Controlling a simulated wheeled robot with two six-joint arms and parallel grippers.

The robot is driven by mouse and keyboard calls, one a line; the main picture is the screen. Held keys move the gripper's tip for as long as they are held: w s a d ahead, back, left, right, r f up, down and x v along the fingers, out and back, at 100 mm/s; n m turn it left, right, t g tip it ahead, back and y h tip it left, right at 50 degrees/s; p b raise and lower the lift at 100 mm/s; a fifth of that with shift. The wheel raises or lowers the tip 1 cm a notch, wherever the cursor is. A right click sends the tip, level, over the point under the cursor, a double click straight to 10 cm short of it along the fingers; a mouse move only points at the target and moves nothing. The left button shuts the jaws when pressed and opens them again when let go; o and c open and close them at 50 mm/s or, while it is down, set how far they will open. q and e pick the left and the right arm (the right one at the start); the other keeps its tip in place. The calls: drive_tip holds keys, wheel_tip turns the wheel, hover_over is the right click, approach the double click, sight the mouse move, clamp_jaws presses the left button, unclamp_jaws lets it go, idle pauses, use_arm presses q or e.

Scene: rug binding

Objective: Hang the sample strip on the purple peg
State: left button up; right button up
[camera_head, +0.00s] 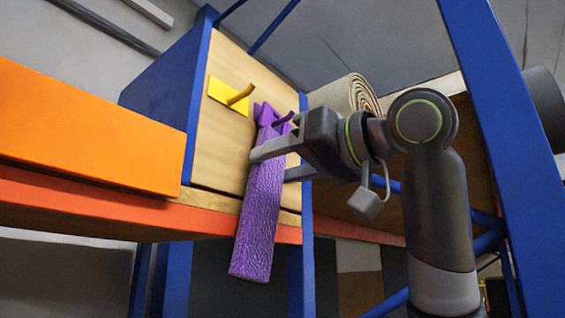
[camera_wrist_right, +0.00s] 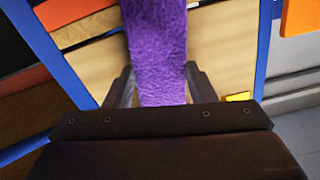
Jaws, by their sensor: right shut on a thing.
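The purple sample strip (camera_head: 258,215) hangs down in front of a wooden panel, long and textured. My right gripper (camera_head: 273,163) is shut on its upper part. In the right wrist view the strip (camera_wrist_right: 157,60) runs between the two fingers. The purple peg (camera_head: 284,118) sticks out from the panel close to the strip's top end. I cannot tell whether the strip's top is around the peg or only beside it. The peg does not show in the right wrist view. My left gripper is not in view.
A yellow plate with a yellow peg (camera_head: 238,95) is on the panel (camera_head: 225,150), left of the purple peg. A rolled rug (camera_head: 345,95) lies right of the panel behind my right arm. An orange beam (camera_head: 90,125) and blue rack posts (camera_head: 510,130) frame the space.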

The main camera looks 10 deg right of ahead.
drive_tip(key=o, duration=1.1)
drive_tip(key=shift+s+d, duration=0.1)
drive_tip(key=shift+s+d+f+b, duration=0.1)
drive_tip(key=shift+s+d+b, duration=0.15)
drive_tip(key=shift+b, duration=0.1)
drive_tip(key=b+v, duration=0.6)
drive_tip(key=v, duration=1)
drive_tip(key=shift+s+d, duration=0.15)
drive_tip(key=shift+s, duration=0.15)
drive_tip(key=shift+w, duration=0.1)
